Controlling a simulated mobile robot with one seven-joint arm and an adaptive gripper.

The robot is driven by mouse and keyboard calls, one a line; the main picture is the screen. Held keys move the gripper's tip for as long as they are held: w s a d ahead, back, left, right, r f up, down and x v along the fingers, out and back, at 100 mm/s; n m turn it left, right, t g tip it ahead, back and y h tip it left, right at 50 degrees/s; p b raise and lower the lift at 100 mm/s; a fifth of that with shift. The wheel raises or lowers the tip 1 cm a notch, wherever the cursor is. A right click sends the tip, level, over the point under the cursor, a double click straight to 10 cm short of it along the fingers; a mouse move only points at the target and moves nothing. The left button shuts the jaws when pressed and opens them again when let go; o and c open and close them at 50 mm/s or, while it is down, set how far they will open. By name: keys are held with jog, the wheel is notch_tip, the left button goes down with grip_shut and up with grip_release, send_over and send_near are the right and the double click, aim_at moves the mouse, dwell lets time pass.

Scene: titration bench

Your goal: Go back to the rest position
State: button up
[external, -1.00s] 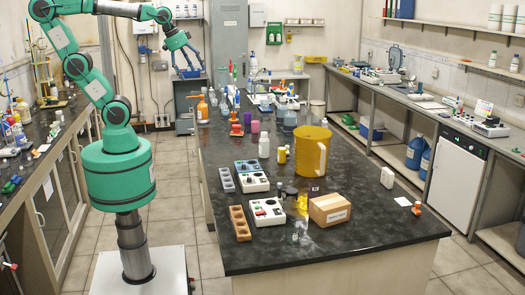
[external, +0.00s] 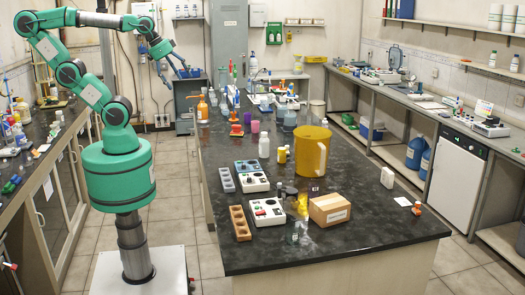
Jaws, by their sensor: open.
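My gripper (external: 174,68) is at the end of my green arm, in the upper left of the external view. It hangs in the air over the aisle to the left of the central bench, pointing down and to the right. Its fingers are spread and nothing shows between them. It is apart from the bench and its objects. In the picture it appears in front of the back wall and near a grey back counter, but its exact depth is hard to tell.
The central black bench (external: 370,215) holds a yellow pitcher (external: 311,150), a cardboard box (external: 329,210), stirrer units (external: 267,212) and several bottles. An orange bottle (external: 202,108) stands at its left edge. A side bench (external: 60,135) runs along the left. The aisle floor (external: 178,185) is clear.

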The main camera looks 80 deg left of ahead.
notch_tip(320, 180, down, 10)
jog(key=b, duration=0.9)
jog(key=shift+r, duration=0.15)
jog(key=o, duration=0.4)
jog(key=shift+w+r, duration=0.1)
jog(key=shift+w, duration=0.05)
